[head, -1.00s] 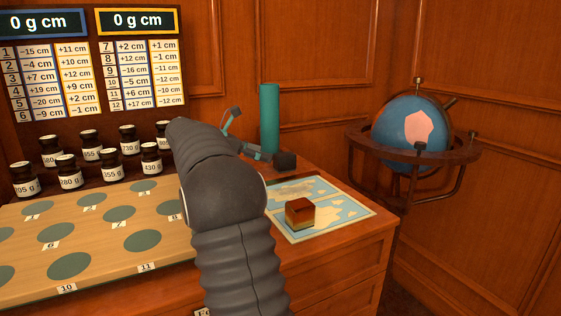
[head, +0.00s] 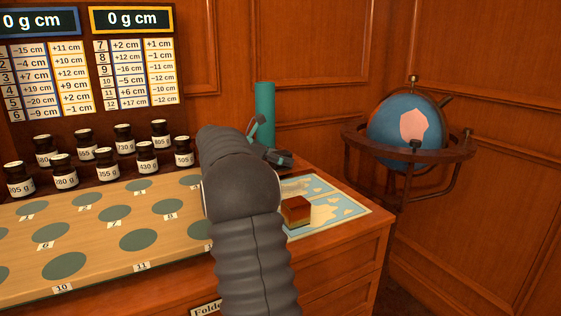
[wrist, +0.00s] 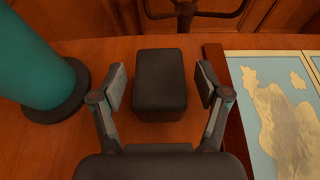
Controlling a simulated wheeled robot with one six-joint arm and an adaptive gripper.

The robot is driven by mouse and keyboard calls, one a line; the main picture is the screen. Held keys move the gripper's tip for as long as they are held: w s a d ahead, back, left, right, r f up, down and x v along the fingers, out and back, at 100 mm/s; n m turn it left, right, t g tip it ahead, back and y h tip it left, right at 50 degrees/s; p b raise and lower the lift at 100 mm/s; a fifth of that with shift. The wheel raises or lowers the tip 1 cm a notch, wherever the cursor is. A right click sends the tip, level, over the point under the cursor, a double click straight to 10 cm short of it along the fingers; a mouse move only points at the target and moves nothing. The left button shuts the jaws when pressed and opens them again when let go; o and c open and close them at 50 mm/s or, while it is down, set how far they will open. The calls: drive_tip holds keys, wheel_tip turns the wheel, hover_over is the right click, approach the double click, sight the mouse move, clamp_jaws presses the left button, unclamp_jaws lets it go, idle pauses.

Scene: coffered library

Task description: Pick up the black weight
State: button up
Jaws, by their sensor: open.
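A black block (wrist: 161,82), taken as the black weight, stands on the wooden desk top in the wrist view. My gripper (wrist: 161,92) is open, with one finger on each side of the block. A narrow gap shows between the block and each finger. In the head view my gripper (head: 267,142) is at the far right part of the desk, beside the teal cylinder (head: 265,103). There the block is hidden or cannot be told apart from the gripper.
The teal cylinder on its dark base (wrist: 40,85) stands close left of my gripper in the wrist view. A map (head: 335,205) with a brown layered cube (head: 296,211) lies to the right. Several labelled dark jars (head: 105,162) stand behind the board (head: 110,225). A globe (head: 410,130) stands beyond.

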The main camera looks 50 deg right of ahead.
sight(280, 152)
clamp_jaws()
drive_tip(key=shift+r, duration=0.1)
drive_tip(key=shift+r, duration=0.1)
drive_tip(key=shift+r, duration=0.25)
wheel_tip(280, 152, up, 3)
drive_tip(key=shift+r, duration=0.1)
drive_tip(key=s+d+r, duration=0.2)
drive_tip(key=s+r, duration=0.5)
drive_tip(key=s, duration=0.4)
drive_tip(key=shift+s+d, duration=0.15)
drive_tip(key=shift+d, duration=0.2)
drive_tip(key=shift+s, duration=0.1)
